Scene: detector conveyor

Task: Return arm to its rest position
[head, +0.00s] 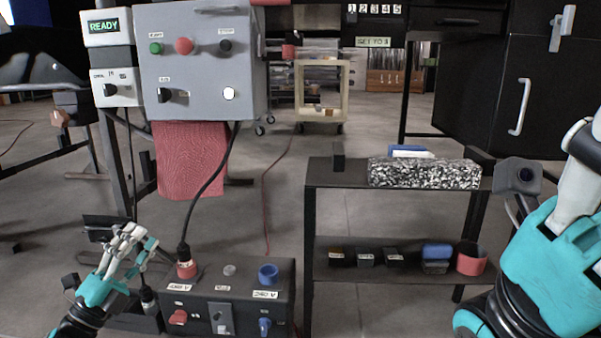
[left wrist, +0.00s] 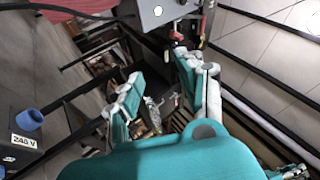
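My left gripper (head: 125,238) is at the lower left of the head view, left of the black power box (head: 235,280) and apart from its plugs. In the left wrist view its two fingers (left wrist: 165,92) are spread, with no object held between them. My right arm (head: 560,265) shows at the right edge, beside the dark shelf (head: 325,185). Its gripper is out of view.
A grey control panel (head: 200,60) with a READY display (head: 103,27) stands above the left arm. A black cable (head: 210,180) runs from it to a red plug (head: 187,268). A speckled block (head: 424,174) lies on the shelf. Open floor (head: 370,225) shows behind.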

